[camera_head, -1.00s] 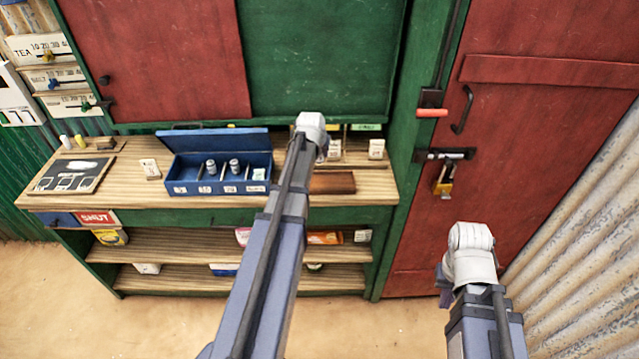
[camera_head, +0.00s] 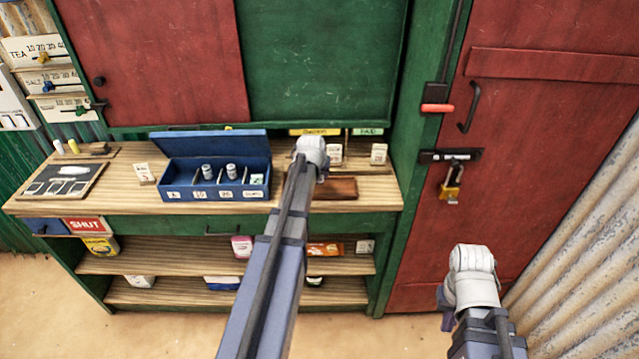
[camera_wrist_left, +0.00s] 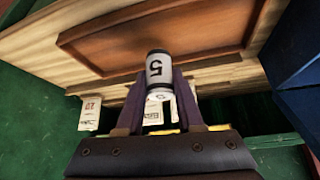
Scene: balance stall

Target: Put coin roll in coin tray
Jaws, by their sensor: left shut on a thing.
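My left gripper (camera_wrist_left: 162,82) is shut on a coin roll (camera_wrist_left: 159,68), a white and dark cylinder marked "5". The roll lies over the brown wooden tray (camera_wrist_left: 95,42) in the left wrist view. In the head view, my left arm hides the left gripper and this roll. The blue coin tray (camera_head: 190,193) stands open on the counter, left of my left wrist, with labelled compartments and two rolls (camera_head: 208,172) upright in it. My right gripper (camera_head: 446,308) hangs low at the right, away from the counter; its jaws do not show clearly.
A slate (camera_head: 65,180) and a small card (camera_head: 144,173) are left of the tray. The brown wooden tray (camera_head: 335,188) and small cards (camera_head: 379,153) are right of it. Shelves (camera_head: 180,255) with packets lie below. A red door (camera_head: 540,150) stands at the right.

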